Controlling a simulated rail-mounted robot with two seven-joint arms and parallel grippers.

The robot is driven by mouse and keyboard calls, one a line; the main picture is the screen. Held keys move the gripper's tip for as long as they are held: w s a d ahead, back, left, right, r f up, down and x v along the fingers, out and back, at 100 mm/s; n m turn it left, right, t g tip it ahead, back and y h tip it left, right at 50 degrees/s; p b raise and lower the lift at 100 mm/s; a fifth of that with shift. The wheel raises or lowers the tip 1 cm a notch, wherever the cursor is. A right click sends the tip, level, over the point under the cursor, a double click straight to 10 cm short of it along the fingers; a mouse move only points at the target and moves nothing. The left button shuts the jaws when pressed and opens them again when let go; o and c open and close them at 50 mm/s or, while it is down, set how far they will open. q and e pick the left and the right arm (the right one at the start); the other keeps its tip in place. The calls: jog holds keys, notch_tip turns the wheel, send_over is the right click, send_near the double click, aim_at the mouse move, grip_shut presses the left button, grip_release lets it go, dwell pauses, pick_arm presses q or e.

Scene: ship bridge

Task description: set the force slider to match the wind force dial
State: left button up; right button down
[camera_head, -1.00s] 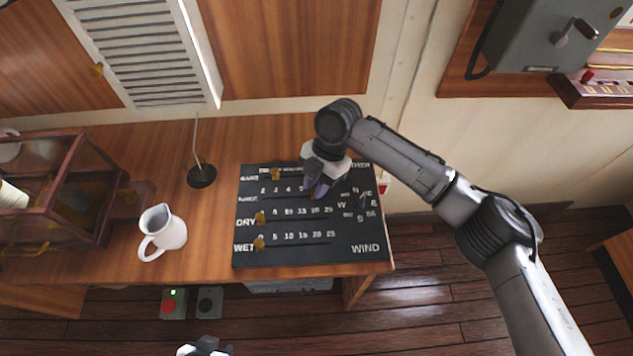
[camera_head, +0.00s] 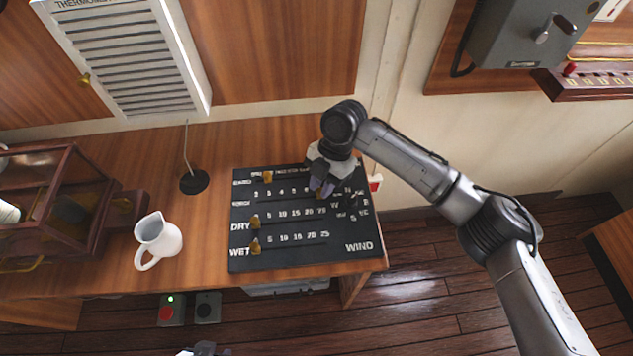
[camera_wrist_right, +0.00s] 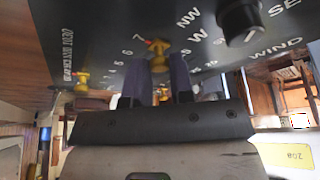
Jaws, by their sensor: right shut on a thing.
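The black slider board (camera_head: 300,259) lies on the wooden desk, with several numbered rows and white lettering. My right gripper (camera_head: 322,189) is over its second row, toward the right end. It is shut on a brass slider knob (camera_wrist_right: 160,52), which shows between the fingers in the right wrist view, close to the 7. The fingers hide most of this knob in the head view. A dark turning knob (camera_wrist_right: 239,20) stands beside it among the wind direction letters. My left gripper (camera_head: 205,350) only just shows at the bottom edge. I cannot make out a wind force dial.
Other brass knobs stand at the top row (camera_head: 267,177), the DRY row (camera_head: 255,221) and the WET row (camera_head: 255,246). A white jug (camera_head: 160,240), a microphone base (camera_head: 194,181) and a wooden glazed case (camera_head: 70,215) are to the left.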

jog(key=c, duration=1.4)
grip_release()
jog(key=shift+d, duration=0.2)
jog(key=shift+o, duration=0.8)
jog(key=shift+d, duration=0.1)
jog(key=shift+o, duration=1.2)
jog(key=shift+r, duration=0.1)
jog(key=shift+w+r, duration=0.1)
jog(key=shift+r, duration=0.15)
jog(key=b+v, duration=0.3)
jog(key=v, duration=1)
